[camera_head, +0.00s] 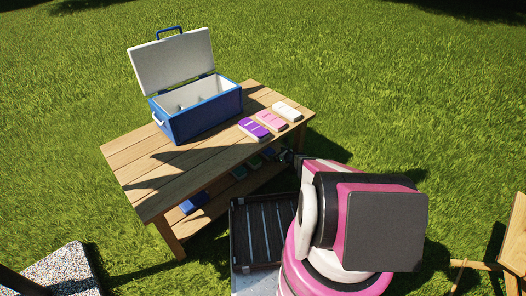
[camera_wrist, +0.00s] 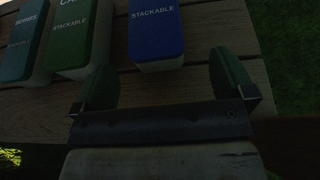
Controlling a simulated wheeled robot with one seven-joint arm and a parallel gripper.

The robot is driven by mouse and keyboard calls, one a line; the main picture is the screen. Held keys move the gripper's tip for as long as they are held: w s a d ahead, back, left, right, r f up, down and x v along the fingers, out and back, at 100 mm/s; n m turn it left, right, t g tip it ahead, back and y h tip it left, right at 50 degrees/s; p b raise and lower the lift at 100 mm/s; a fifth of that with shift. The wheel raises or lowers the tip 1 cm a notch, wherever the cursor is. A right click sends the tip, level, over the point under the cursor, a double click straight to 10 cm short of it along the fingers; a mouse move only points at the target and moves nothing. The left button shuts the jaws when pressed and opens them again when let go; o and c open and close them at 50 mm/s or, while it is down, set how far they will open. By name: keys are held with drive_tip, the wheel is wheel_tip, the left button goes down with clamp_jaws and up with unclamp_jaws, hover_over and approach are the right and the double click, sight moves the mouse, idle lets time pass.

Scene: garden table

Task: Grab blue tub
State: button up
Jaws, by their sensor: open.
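A blue tub (camera_wrist: 156,32) with a pale lower body and the word STACKABLE on its lid is at the top middle of the wrist view. It lies ahead of my gripper (camera_wrist: 164,84), between the lines of its two fingers. The fingers are apart, with nothing between them but bare planks. In the head view a small blue tub (camera_head: 268,153) shows partly on the table's lower shelf, beside my gripper (camera_head: 286,157). My arm hides part of that area. Another blue thing (camera_head: 193,203) lies at the shelf's left end.
A green tub (camera_wrist: 82,38) and a teal tub (camera_wrist: 27,40) stand left of the blue tub. The wooden table (camera_head: 150,195) overhangs the shelf. On top are an open blue cooler (camera_head: 205,117) and purple (camera_head: 253,130), pink (camera_head: 271,120) and white (camera_head: 286,111) tubs.

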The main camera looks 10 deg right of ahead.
sight(270, 152)
drive_tip(key=x, duration=0.7)
drive_tip(key=shift+s+a, duration=0.25)
drive_tip(key=shift+s, duration=0.05)
drive_tip(key=c, duration=1.1)
